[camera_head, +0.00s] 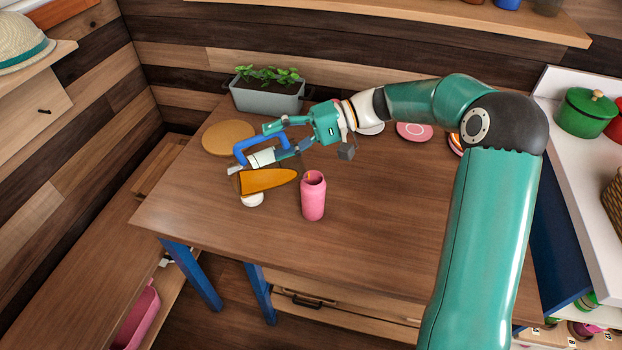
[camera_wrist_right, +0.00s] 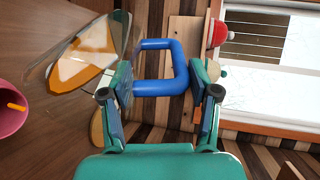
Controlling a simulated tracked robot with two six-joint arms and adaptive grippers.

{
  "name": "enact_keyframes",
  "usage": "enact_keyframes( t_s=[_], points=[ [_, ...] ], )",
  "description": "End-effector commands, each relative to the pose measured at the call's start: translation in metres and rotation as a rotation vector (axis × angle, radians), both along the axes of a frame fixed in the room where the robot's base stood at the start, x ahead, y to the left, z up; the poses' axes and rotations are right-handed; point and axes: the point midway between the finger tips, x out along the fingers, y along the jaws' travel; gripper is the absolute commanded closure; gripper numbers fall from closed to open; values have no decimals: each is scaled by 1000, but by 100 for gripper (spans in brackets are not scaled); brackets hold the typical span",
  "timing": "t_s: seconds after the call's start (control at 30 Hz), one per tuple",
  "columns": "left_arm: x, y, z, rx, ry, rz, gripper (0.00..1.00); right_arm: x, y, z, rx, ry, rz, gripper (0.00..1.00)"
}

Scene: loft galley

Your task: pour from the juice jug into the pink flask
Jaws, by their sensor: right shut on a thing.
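The juice jug (camera_head: 268,181) is clear with orange juice inside and a blue handle. It is strongly tilted above the table, to the left of the pink flask. My right gripper (camera_head: 276,143) is shut on the blue handle, which also shows between its fingers in the right wrist view (camera_wrist_right: 160,88). The pink flask (camera_head: 313,199) stands upright and open on the table. In the right wrist view the flask (camera_wrist_right: 8,118) is cut by the left edge, and a small orange streak shows in its mouth. I cannot tell whether juice is flowing. My left gripper is not in view.
A grey planter (camera_head: 268,97) and a round wooden board (camera_head: 228,138) are at the back of the table (camera_head: 380,220). A small white round thing (camera_head: 252,200) lies below the jug. Plates (camera_head: 414,131) sit behind my right arm. The table right of the flask is clear.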

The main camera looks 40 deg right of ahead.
Motion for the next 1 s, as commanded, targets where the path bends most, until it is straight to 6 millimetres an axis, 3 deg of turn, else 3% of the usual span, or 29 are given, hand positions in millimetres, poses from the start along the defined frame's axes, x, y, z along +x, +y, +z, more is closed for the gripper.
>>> enact_keyframes(
  t_s=[1.0],
  points=[
    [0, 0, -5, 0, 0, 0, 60, -1, -5, 2, 29, -13, -1, 100]
  ],
)
